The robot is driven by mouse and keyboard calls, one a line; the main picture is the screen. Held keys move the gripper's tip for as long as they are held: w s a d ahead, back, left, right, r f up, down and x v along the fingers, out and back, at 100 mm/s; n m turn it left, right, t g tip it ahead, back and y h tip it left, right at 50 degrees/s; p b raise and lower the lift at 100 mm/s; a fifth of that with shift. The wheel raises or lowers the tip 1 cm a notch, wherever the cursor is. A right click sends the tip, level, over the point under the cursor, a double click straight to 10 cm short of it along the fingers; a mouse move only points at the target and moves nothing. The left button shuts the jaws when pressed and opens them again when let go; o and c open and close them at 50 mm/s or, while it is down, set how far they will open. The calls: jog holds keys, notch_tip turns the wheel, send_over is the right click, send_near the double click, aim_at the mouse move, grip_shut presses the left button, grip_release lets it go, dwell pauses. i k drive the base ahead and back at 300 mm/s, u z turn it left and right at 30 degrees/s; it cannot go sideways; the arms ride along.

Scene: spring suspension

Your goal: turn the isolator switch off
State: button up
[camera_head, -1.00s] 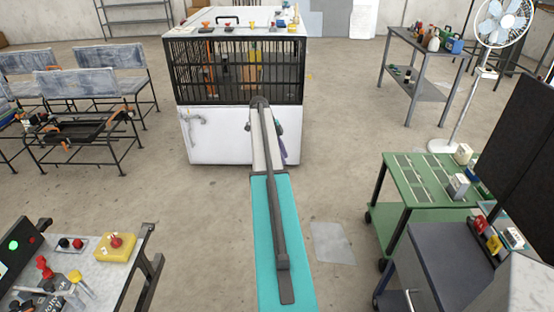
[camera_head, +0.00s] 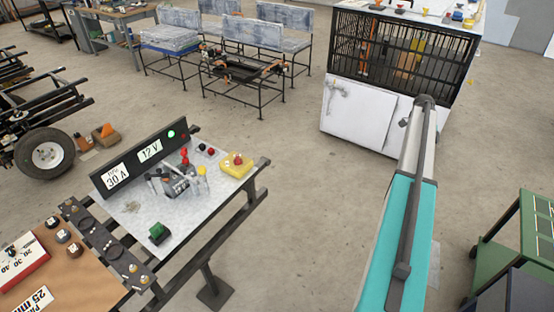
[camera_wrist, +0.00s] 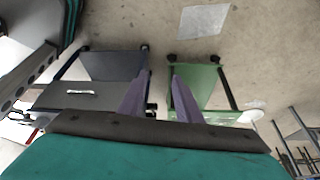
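A yellow box with a red knob (camera_head: 237,165), which looks like the isolator switch, sits at the far right corner of a grey-topped bench (camera_head: 205,215) in the head view. The knob's setting is too small to read. My arm reaches away on the right side of that view, well apart from the box, and mostly hides my gripper. In the wrist view, the two purple fingers of my gripper (camera_wrist: 160,85) stand apart with nothing between them. The yellow box does not show in the wrist view.
The bench carries a panel reading 30 A and 12 V (camera_head: 130,162), a lit green lamp (camera_head: 171,134), a green block (camera_head: 158,233) and several small parts. A white caged cabinet (camera_head: 360,115) stands beyond my arm. Open floor lies between bench and arm.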

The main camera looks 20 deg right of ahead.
aim_at(238, 160)
jog(key=z, duration=0.05)
jog(key=i, duration=0.5)
jog(key=u, duration=2.1)
jog(key=i, duration=0.55)
jog(key=z, duration=0.25)
